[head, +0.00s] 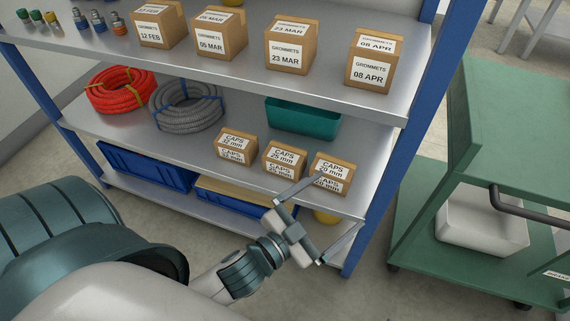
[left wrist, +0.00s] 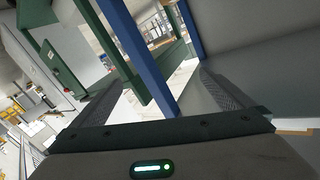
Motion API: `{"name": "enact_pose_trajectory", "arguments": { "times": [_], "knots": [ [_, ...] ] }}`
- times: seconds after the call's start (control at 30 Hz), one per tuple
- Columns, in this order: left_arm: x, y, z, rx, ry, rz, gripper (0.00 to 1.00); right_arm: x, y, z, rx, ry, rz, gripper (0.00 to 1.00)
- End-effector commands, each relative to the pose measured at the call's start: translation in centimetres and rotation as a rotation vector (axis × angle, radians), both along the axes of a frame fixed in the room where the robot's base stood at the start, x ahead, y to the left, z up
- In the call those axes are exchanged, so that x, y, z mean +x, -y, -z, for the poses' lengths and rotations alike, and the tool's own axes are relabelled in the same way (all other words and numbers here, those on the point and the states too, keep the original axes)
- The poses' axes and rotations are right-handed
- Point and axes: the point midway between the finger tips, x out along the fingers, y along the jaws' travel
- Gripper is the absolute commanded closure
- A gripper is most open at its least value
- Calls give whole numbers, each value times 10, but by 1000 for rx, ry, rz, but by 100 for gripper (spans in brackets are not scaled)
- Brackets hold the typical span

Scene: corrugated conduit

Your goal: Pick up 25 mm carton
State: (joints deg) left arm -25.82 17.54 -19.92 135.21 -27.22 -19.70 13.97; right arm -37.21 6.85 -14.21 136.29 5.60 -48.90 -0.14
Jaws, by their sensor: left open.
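The 25 mm carton (head: 284,160) is a small brown box with a white label reading CAPS 25 mm. It stands in the head view on the middle shelf near its front edge, between two similar caps cartons. My left gripper (head: 343,200) is open and empty, in front of the shelf edge and to the lower right of that carton. Its upper finger overlaps the lower part of the 20 mm carton (head: 332,172) in the picture; I cannot tell whether they touch. The left wrist view shows both spread fingers (left wrist: 160,90) with no carton between them. My right gripper is out of view.
Another caps carton (head: 236,147) stands at the left. Behind are a teal bin (head: 303,120), a grey coil (head: 187,106) and a red coil (head: 121,91). The upper shelf (head: 340,85) hangs above with grommets boxes. A blue post (head: 385,190) and green cart (head: 420,225) stand right.

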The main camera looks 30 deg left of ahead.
Motion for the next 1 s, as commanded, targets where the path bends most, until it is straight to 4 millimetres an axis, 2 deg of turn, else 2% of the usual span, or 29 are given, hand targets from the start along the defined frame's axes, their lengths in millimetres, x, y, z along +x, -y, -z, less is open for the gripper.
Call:
{"name": "enact_pose_trajectory", "arguments": {
  "times": [0.03,0.1,0.2,0.3,0.37,0.43,0.57,0.67,0.77,0.8,0.87,0.9,1.0],
  "knots": [
    [4,6,-23,38,100,43,0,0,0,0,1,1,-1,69],
    [4,20,-54,96,248,118,0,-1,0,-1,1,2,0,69],
    [-7,48,-89,202,455,265,0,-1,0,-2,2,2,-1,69],
    [-29,79,-105,332,631,446,0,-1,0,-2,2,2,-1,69],
    [-45,96,-102,421,715,566,0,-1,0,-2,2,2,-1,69],
    [-62,110,-90,539,789,710,0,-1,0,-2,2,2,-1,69],
    [-86,118,-43,798,852,983,0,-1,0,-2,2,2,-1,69],
    [-91,101,6,1029,826,1179,0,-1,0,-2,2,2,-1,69],
    [-81,62,55,1287,730,1339,0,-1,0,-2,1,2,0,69],
    [-74,40,72,1393,672,1391,0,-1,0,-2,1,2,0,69],
    [-59,4,92,1554,567,1448,0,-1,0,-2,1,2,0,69],
    [-49,-22,102,1656,488,1474,0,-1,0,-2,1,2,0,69],
    [-23,-86,114,1880,283,1491,0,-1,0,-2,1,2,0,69]
  ]
}}
